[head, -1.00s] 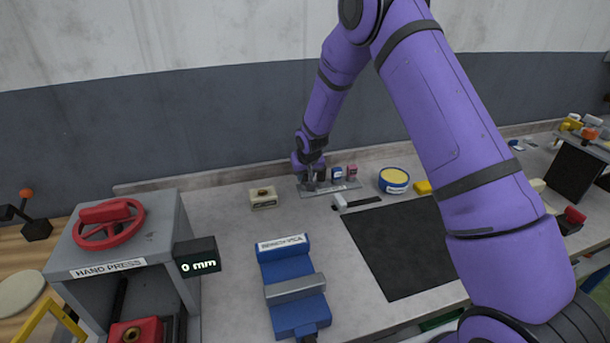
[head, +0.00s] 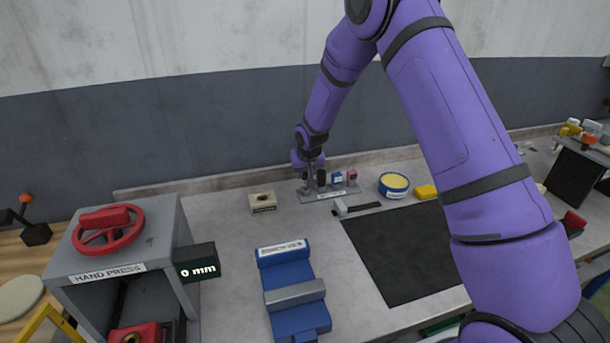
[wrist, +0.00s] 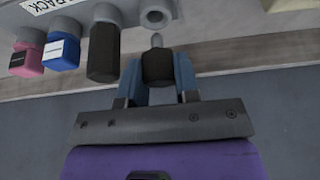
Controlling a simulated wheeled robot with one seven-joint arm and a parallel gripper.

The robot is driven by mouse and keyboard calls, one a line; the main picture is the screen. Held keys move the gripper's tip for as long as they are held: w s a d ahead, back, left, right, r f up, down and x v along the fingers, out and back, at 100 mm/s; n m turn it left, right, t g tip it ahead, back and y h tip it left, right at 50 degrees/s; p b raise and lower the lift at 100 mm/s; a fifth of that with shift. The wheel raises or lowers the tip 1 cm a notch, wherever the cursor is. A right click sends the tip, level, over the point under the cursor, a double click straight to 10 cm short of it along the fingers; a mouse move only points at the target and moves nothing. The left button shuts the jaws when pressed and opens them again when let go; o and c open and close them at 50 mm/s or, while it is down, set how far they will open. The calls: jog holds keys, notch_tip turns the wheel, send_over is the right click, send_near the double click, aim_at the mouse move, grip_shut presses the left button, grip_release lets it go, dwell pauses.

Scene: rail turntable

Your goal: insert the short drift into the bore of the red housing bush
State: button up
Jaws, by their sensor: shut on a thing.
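My gripper (wrist: 158,75) is shut on the short drift (wrist: 157,68), a dark-handled tool with a narrow metal tip. The tip points at an empty round socket (wrist: 155,18) of the tool rack and seems just clear of it. In the head view my gripper (head: 310,180) is at the left end of the rack (head: 335,193), at the back of the bench; the drift is hard to make out there. The red housing (head: 137,334) sits low in the hand press at bottom left, cut off by the frame edge. Its bush and bore are barely visible.
A black tool (wrist: 104,52), a blue one (wrist: 62,50) and a pink one (wrist: 27,52) stand beside the held drift. A beige block (head: 262,202), blue vice (head: 292,295) and hand press (head: 110,262) reading 0 mm stand leftward. A black mat (head: 400,250) lies right.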

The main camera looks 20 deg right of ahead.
jog(key=shift+r, duration=1.65)
jog(key=shift+r, duration=0.15)
jog(key=shift+r, duration=2.4)
